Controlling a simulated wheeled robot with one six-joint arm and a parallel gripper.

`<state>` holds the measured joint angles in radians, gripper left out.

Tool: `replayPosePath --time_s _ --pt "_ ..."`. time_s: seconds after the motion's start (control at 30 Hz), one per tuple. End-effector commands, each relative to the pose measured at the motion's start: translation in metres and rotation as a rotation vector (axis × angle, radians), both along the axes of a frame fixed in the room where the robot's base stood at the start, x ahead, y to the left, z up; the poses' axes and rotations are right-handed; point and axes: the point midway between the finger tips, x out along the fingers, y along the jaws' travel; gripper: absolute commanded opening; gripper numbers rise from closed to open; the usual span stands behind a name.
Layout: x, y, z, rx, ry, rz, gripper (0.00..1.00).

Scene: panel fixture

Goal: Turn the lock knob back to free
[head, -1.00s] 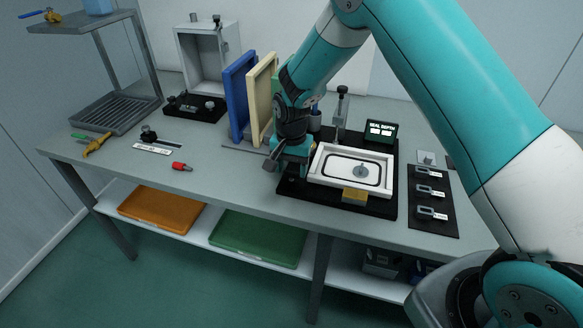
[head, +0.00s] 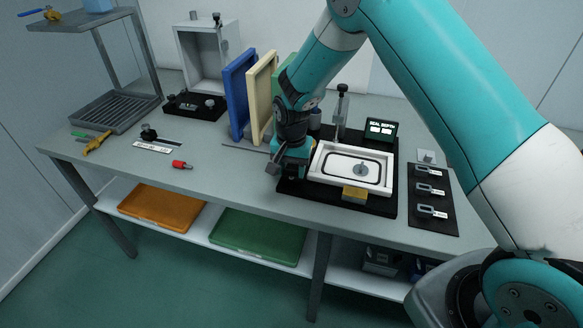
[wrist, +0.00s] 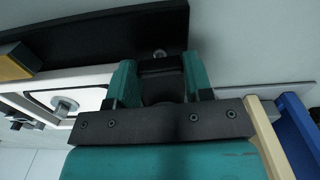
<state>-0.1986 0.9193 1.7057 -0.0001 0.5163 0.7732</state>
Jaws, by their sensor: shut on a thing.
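My gripper (head: 286,168) is at the left edge of the black-based panel fixture (head: 345,203), low beside the white frame. In the wrist view the two teal fingers of my gripper (wrist: 160,80) are closed on a dark knob (wrist: 160,88). The knob is mostly hidden by the fingers and gripper body, so its angle and any marks cannot be read. In the head view my gripper covers the knob. The white frame (head: 325,177) holds a pale panel with a dark oval seal line and a round grey stud (head: 360,170).
A yellow block (head: 355,194) sits at the fixture's front. A small display (head: 380,130) and an upright post (head: 341,110) stand behind. Blue (head: 236,95) and cream (head: 262,90) boards stand close left of my gripper. A black strip with labelled slots (head: 432,205) lies right.

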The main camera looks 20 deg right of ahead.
Motion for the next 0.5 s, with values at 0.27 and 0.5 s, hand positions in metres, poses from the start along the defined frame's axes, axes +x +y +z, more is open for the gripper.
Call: replayPosePath --time_s 0.27,0.5 --pt "-0.0001 -0.0001 0.0001 0.0 0.001 0.191 0.23" --pt "-0.0001 -0.0001 0.0002 0.0 0.001 0.418 0.23"
